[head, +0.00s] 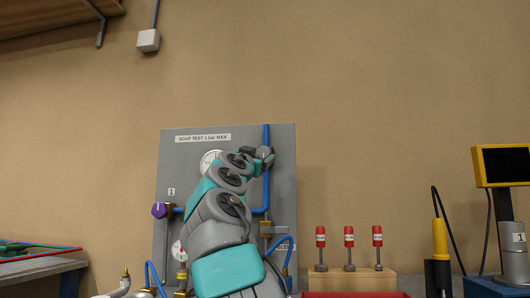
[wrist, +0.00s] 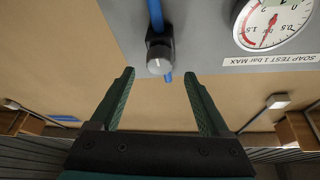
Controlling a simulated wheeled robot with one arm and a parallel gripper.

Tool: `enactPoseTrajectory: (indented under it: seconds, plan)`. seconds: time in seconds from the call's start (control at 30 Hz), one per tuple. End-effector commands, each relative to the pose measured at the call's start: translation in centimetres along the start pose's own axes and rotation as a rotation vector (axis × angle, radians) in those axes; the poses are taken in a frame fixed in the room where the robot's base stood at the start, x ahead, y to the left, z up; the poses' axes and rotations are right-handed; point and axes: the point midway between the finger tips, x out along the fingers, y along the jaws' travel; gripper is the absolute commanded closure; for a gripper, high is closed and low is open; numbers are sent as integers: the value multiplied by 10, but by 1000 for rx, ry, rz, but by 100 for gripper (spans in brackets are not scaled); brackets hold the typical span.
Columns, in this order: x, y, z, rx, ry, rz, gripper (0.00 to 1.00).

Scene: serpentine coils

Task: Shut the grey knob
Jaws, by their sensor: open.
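The grey knob (wrist: 159,66) sits on a dark valve body on a blue pipe (wrist: 156,14) in the wrist view. A pale mark shows on its face, running roughly along the pipe. My gripper (wrist: 160,74) is open, with one green finger on either side of the knob's line. The knob appears just beyond the fingertips, and I see no contact. In the head view, my arm reaches up in front of the grey panel (head: 180,155) and hides part of it. A grey valve (head: 265,153) shows by the arm's far end, at the upper right of the panel.
A pressure gauge (wrist: 272,22) is close to the knob. A purple knob (head: 159,210) is at the panel's left. A wooden block (head: 350,283) with several red-topped pins and a yellow-framed screen (head: 503,166) stand to the right.

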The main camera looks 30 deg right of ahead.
Motion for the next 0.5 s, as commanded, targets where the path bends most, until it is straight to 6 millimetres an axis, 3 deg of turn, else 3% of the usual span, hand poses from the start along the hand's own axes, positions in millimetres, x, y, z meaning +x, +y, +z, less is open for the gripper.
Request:
enactPoseTrajectory:
  seconds: [0.5]
  plan:
    - [63,-1,-3,1,-1,0,21]
